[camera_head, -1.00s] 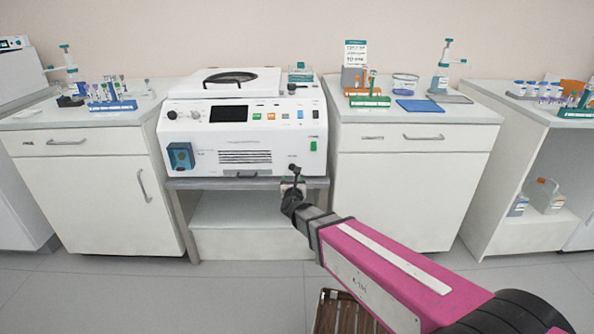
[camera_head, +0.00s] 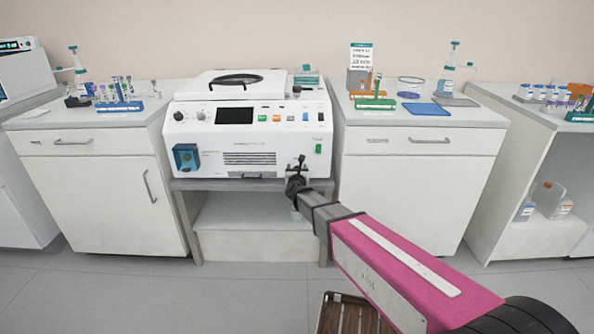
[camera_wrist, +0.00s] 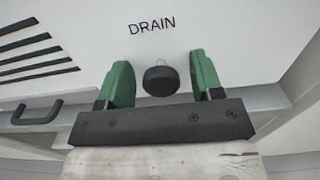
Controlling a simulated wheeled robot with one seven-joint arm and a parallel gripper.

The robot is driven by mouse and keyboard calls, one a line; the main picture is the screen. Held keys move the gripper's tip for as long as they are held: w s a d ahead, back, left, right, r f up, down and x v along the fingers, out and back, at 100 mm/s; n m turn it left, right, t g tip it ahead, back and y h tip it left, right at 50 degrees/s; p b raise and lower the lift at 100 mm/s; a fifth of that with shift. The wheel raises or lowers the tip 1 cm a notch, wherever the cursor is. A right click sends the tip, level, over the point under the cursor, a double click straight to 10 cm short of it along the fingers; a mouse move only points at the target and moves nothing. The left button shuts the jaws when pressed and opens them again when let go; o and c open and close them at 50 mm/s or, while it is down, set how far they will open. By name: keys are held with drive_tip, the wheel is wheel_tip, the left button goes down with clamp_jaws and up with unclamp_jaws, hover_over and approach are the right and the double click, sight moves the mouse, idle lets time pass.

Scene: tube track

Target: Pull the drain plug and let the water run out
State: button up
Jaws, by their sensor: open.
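The drain plug (camera_wrist: 161,80) is a round black knob on a short light stem, on the white front panel under the printed word DRAIN in the wrist view. My gripper (camera_wrist: 161,82) is open, its two green fingers on either side of the plug with a gap at each side. I cannot tell how deep the plug sits between the fingers. The white machine (camera_head: 210,140) stands on a grey stand in the head view. My arm hides the plug and most of my gripper there. No running water shows.
A black handle (camera_wrist: 37,112) and dark vent slots lie left of the plug in the wrist view. White cabinets (camera_head: 90,200) and (camera_head: 415,200) flank the machine, with lab items on top. A wooden slatted crate (camera_head: 350,315) is on the floor below my arm.

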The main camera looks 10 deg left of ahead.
clamp_jaws()
drive_tip(key=shift+v, duration=1.1)
drive_tip(key=shift+d, duration=0.1)
unclamp_jaws()
drive_tip(key=v, duration=1.1)
